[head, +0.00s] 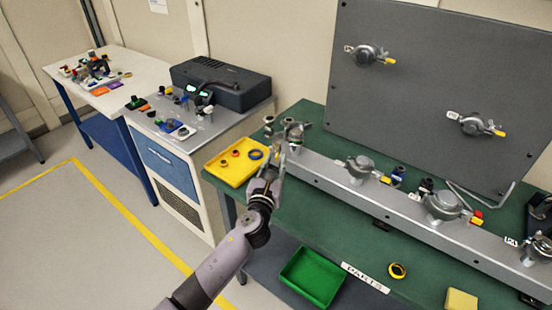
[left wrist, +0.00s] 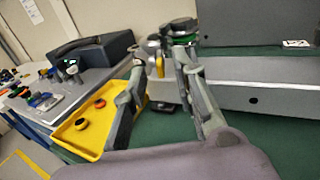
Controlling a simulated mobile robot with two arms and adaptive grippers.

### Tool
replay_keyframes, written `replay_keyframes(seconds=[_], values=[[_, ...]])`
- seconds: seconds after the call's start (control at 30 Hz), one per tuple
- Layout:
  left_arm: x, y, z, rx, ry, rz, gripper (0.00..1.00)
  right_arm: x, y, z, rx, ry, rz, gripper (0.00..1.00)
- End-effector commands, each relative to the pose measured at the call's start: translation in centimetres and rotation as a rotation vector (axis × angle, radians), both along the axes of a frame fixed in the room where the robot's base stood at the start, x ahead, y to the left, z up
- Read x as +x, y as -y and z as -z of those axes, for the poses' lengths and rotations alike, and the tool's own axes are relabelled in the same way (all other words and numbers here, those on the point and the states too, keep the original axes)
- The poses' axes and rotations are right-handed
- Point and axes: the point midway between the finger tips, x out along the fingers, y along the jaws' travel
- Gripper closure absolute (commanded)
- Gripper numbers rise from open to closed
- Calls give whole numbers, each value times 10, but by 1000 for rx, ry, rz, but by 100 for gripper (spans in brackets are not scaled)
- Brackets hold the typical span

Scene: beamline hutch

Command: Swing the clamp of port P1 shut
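The leftmost port on the grey rail, with its round metal clamp (head: 292,127), stands at the rail's far left end; I cannot read its label, so I cannot confirm it is P1. My left gripper (head: 279,151) is at this clamp, on its near side. In the left wrist view the clamp (left wrist: 182,32) is just beyond the fingertips. A lever with a yellow tip (left wrist: 158,66) shows between the fingers of the left gripper (left wrist: 162,62). The fingers are apart, and I cannot see them pressing on it. Whether the clamp's halves meet is unclear. My right gripper is not in view.
More clamped ports (head: 360,168) stand along the rail (head: 400,208) to the right. A dark upright panel (head: 430,85) behind carries two more. A yellow tray (head: 228,176) is left of my gripper. A green tray (head: 311,279) and yellow block (head: 461,301) are in front.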

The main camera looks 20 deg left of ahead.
Motion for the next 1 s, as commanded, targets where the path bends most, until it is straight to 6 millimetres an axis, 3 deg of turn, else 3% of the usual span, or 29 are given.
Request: replay_keyframes(seconds=[0.2,0.5,0.9,1.0], values=[[19,-1,0,-1,0,1,74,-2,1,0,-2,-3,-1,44],[20,-2,1,-1,-1,0,74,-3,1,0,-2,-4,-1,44],[20,-2,1,-1,-1,0,100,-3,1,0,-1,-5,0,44],[20,-2,1,-1,-1,0,100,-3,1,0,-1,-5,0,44]])
